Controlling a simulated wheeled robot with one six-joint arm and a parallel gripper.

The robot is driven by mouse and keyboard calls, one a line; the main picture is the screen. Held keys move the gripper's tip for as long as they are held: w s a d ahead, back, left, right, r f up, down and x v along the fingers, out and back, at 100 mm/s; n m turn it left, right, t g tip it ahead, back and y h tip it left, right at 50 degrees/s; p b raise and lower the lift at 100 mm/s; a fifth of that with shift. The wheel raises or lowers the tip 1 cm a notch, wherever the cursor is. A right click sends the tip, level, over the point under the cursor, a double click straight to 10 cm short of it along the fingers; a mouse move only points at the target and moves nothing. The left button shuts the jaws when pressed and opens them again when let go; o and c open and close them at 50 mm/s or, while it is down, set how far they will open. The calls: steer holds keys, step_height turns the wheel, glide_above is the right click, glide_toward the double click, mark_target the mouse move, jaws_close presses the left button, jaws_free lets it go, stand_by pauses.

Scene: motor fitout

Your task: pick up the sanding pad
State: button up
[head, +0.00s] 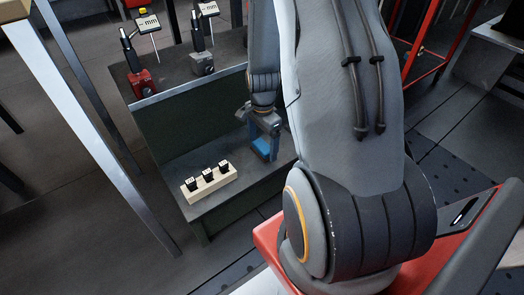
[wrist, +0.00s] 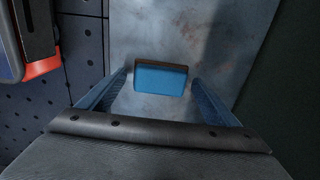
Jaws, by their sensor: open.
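The sanding pad is a small block with a blue face and a dark brown edge. In the wrist view the sanding pad (wrist: 160,79) lies on a grey metal surface, between and slightly beyond my two blue fingertips. My gripper (wrist: 159,84) is open, with a gap on either side of the pad and no visible contact. In the head view my gripper (head: 265,148) points down over the lower shelf, right of the cream block. I cannot clearly tell the pad from the blue fingers there.
A cream block (head: 208,184) with several small black pieces stands on the lower shelf (head: 228,203). The upper shelf (head: 185,83) holds red (head: 143,84) and grey (head: 202,63) gauge stands. A table leg (head: 100,140) rises at left. Bare shelf surrounds the pad.

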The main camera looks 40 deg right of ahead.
mark_target(263, 145)
steer(key=shift+c, duration=0.4)
steer(key=c, duration=1.1)
steer(key=shift+r, duration=0.1)
step_height(263, 145, up, 10)
steer(key=p, duration=0.5)
